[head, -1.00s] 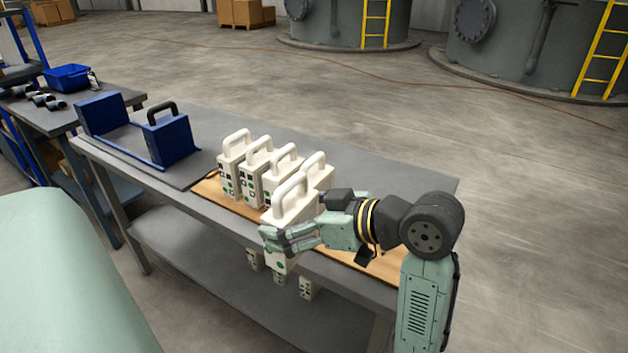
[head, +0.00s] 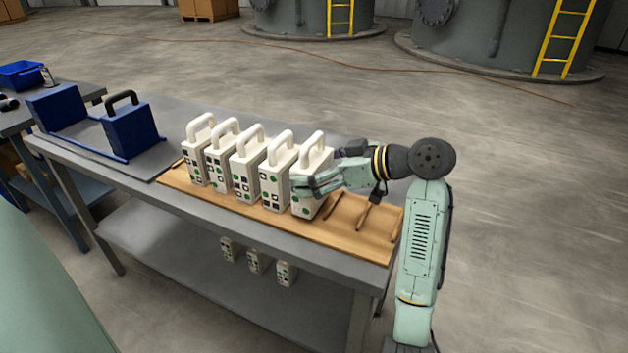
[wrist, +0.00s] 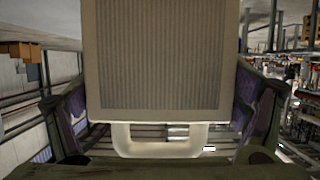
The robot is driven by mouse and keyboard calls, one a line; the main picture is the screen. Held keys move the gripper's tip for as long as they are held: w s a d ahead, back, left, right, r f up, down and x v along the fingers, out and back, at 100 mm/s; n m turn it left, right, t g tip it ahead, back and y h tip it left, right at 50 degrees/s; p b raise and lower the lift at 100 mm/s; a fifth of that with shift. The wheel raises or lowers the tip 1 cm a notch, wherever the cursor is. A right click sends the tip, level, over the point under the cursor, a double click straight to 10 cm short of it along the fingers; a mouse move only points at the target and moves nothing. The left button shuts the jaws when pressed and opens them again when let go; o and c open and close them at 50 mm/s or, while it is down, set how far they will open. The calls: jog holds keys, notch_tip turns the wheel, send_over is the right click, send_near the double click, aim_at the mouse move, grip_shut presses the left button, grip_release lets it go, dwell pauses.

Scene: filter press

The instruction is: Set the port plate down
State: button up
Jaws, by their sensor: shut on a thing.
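The port plate (head: 312,182) is a white block with a loop handle and green dots on its face. It stands upright at the right end of a row of similar white plates on the wooden board (head: 345,238). My gripper (head: 318,183) is shut on this plate from the right side. In the wrist view the plate's ribbed face (wrist: 155,55) fills the middle, with a finger on each side and its handle at the bottom. Whether its base touches the board is hard to tell.
Several white plates (head: 230,160) stand close on the left. The board's right part has bare wooden ribs (head: 372,215). A blue press with a black handle (head: 130,125) stands at the table's left. More white plates (head: 258,262) sit on the shelf below.

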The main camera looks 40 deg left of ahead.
jog(key=shift+f, duration=0.7)
jog(key=shift+r, duration=0.15)
jog(key=o, duration=1.2)
jog(key=shift+f, duration=0.2)
jog(key=shift+r, duration=0.3)
jog(key=b+v, duration=0.2)
jog(key=v, duration=1)
jog(key=shift+f+b, duration=0.15)
jog(key=shift+b, duration=0.15)
